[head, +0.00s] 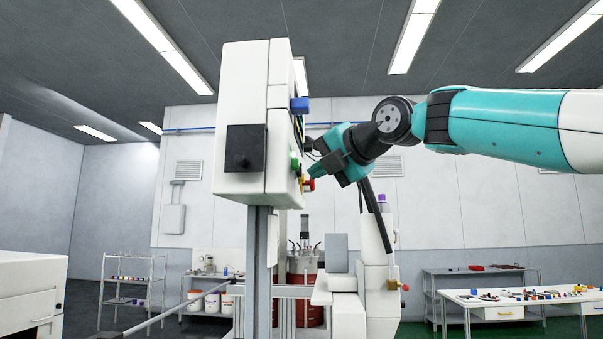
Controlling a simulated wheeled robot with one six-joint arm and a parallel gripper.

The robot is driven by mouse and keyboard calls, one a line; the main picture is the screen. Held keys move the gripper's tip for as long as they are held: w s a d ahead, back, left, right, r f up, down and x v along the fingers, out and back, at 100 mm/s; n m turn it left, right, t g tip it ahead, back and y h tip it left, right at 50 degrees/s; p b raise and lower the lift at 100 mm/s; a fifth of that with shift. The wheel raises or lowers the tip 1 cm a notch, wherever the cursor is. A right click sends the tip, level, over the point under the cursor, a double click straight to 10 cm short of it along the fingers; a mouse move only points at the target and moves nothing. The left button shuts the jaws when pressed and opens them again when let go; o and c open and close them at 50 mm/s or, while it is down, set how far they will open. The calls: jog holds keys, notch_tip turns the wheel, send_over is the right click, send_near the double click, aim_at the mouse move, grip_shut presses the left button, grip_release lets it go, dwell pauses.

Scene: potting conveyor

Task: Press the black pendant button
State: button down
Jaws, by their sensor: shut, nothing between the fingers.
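A white pendant box (240,95) stands on a grey post in the middle of the head view. A black square plate with a round black knob (243,161) is on the face towards me. Blue (299,104), green (295,162) and red-yellow (307,184) parts stick out along its right side. I cannot tell which part is the black pendant button; it may be hidden on the right face. My gripper (313,152) is shut and empty, close to that right side, reaching in from the right. Its fingertips are small and partly hidden, so contact is unclear.
A white bench with small coloured parts (510,298) is at the right. A grey shelf table (470,272) stands behind it. A wire rack (130,283) is at the back left. A reddish-brown drum (304,300) and white machine parts (378,240) stand behind the post.

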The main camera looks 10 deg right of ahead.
jog(key=shift+w+a, duration=0.15)
jog(key=shift+a, duration=0.3)
dwell(0.5)
jog(key=shift+d, duration=0.1)
jog(key=shift+s+d+b, duration=0.25)
jog(key=shift+d+b, duration=0.05)
jog(key=shift+d, duration=0.4)
jog(key=shift+d, duration=0.1)
jog(key=d, duration=0.1)
jog(key=s+d, duration=0.1)
jog(key=d, duration=0.2)
jog(key=shift+s+d, duration=0.3)
jog(key=shift+f, duration=0.1)
dwell(0.7)
